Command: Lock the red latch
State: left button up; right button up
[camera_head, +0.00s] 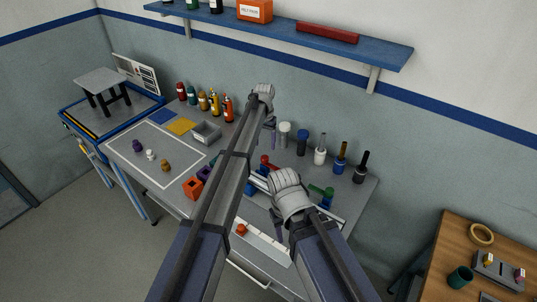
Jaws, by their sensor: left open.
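A small red part (266,161), which looks like the red latch, sits on the workbench (170,202) just right of my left forearm. Whether it is locked is too small to tell. My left gripper (270,137) hangs down from the far end of the long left arm, above and behind the red part, apart from it as far as I can see. It is open and looks empty. My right gripper (278,224) is lower and nearer, partly hidden below its pale wrist, over the front part of the bench. Its jaws are too small to read.
Blue and green parts (326,193) stand near the red one. Bottles (320,152) and brushes line the back right. Spray bottles (227,107), a grey tray (206,132) and an orange block (193,187) stand left. A shelf (360,45) hangs above.

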aim_at(265, 157)
pick_arm(q)
jog(key=shift+f+b, duration=3.7)
jog(key=shift+f, duration=0.15)
grip_shut()
